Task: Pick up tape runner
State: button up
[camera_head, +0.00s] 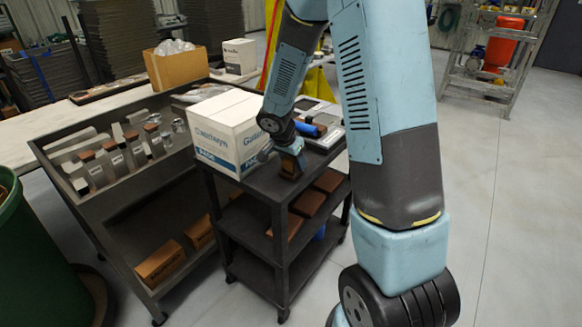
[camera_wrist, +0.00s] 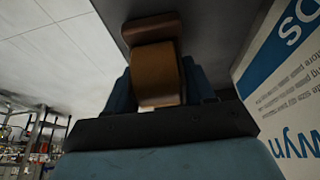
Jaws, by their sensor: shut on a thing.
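The brown object between my fingers, which I take to be the tape runner (camera_wrist: 155,72), fills the middle of the wrist view. It has a rounded brown body and a darker brown end. My gripper (camera_wrist: 158,88) is shut on it, with a dark blue finger on each side. In the head view my gripper (camera_head: 290,152) points down over the front of the black cart's top shelf (camera_head: 258,183). The brown tape runner (camera_head: 291,167) shows just below the fingers. I cannot tell whether it still touches the shelf.
A white and blue carton (camera_head: 222,128) stands close left of my gripper. A blue cylinder (camera_head: 307,129) and a grey flat item (camera_head: 325,137) lie behind it. Brown boxes (camera_head: 307,202) sit on the shelf below.

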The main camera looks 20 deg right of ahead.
jog(key=shift+r, duration=0.1)
jog(key=shift+r, duration=0.25)
jog(key=v, duration=0.3)
jog(key=shift+d+r, duration=0.3)
jog(key=shift+r, duration=0.05)
jog(key=s+a+r, duration=0.5)
jog(key=s+r, duration=0.4)
jog(key=s, duration=0.3)
jog(key=shift+a, duration=0.35)
